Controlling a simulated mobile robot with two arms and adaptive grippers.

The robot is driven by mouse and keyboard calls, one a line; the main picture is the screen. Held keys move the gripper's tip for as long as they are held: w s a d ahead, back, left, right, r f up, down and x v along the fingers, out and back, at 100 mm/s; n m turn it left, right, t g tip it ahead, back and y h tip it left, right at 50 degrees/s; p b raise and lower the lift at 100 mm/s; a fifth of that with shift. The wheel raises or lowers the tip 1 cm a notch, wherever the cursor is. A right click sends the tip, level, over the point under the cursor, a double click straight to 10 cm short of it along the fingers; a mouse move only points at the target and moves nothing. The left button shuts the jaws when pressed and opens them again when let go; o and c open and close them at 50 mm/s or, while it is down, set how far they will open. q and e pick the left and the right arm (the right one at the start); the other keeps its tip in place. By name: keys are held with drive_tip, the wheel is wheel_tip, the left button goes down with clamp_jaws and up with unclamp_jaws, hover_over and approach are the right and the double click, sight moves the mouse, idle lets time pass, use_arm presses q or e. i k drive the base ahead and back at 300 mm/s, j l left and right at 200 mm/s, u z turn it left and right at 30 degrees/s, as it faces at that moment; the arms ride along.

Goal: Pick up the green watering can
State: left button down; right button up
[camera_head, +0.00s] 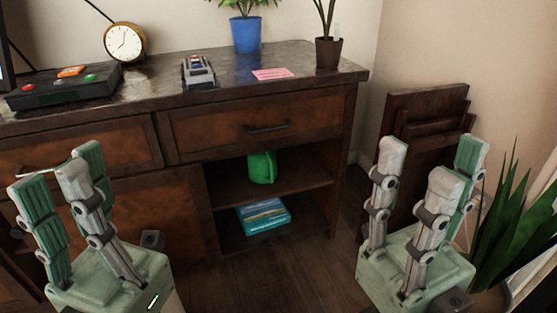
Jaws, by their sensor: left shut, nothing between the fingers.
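The green watering can (262,167) stands on the upper shelf of the open compartment in the wooden cabinet. Only its rounded green body shows clearly; its spout is hard to make out. My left gripper (62,172) is at the lower left, in front of the cabinet doors, shut and empty. My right gripper (437,160) is at the lower right, fingers pointing up and apart, with nothing between them. Both grippers are well away from the can, one to each side.
A blue book or box (263,215) lies on the shelf below. The cabinet top (225,95) holds a clock (125,43), a black device (63,86), a toy car (198,71) and potted plants. Wooden boards (428,115) lean at right near a leafy plant (515,215). Floor between the grippers is clear.

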sight(262, 166)
drive_tip(key=k+l+z, duration=0.15)
drive_tip(key=z, duration=1.35)
drive_tip(key=u, duration=1.55)
drive_tip(key=i+j+u, duration=0.1)
drive_tip(key=i+u, duration=0.25)
drive_tip(key=i+j+u, duration=0.1)
drive_tip(key=u, duration=0.25)
drive_tip(key=i+l+u, duration=0.1)
drive_tip(key=i+u, duration=0.25)
